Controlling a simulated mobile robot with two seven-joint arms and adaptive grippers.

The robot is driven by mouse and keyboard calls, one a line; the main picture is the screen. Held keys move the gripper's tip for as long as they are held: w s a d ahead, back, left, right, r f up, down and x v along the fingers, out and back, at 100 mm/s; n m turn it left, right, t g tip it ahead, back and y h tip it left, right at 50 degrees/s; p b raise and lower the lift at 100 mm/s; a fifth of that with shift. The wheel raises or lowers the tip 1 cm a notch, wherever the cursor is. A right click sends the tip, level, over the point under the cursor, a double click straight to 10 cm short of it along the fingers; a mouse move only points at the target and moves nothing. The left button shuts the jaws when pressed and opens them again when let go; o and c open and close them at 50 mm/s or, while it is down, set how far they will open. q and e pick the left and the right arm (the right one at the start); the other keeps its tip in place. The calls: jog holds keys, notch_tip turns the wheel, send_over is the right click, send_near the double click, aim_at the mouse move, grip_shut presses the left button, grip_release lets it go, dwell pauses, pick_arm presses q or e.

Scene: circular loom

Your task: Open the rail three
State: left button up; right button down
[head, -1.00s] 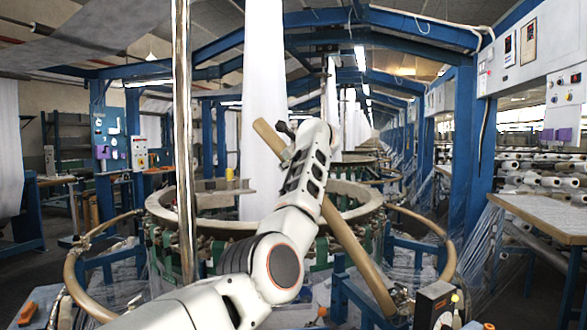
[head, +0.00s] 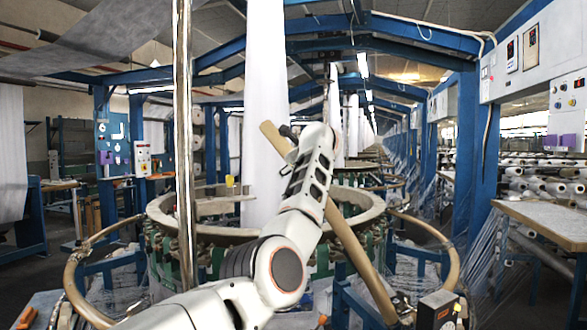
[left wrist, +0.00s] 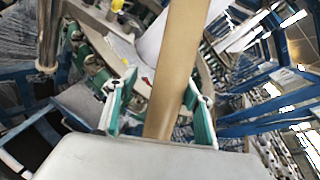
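A long tan rail (head: 355,245) leans diagonally in front of the circular loom (head: 160,208), its upper end to the left and its lower end near a black box. My left arm reaches in from the lower left, and its gripper is mostly hidden behind my wrist in the head view. In the left wrist view the same rail (left wrist: 172,70) runs between the green finger pads of my left gripper (left wrist: 160,95). A gap shows between the left pad and the rail; the right pad is close to it, and contact is unclear. My right gripper is not visible.
A curved tan rail (head: 74,280) stands at the loom's left and another (head: 440,238) at its right. A metal pole (head: 184,150) rises at left. The black box (head: 437,312) sits at lower right. A table (head: 545,222) stands at right.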

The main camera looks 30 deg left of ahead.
pick_arm(q)
jog(key=v, duration=0.7)
jog(key=shift+s, duration=0.25)
jog(key=shift+d+r, duration=0.1)
jog(key=shift+d, duration=0.05)
dwell(0.3)
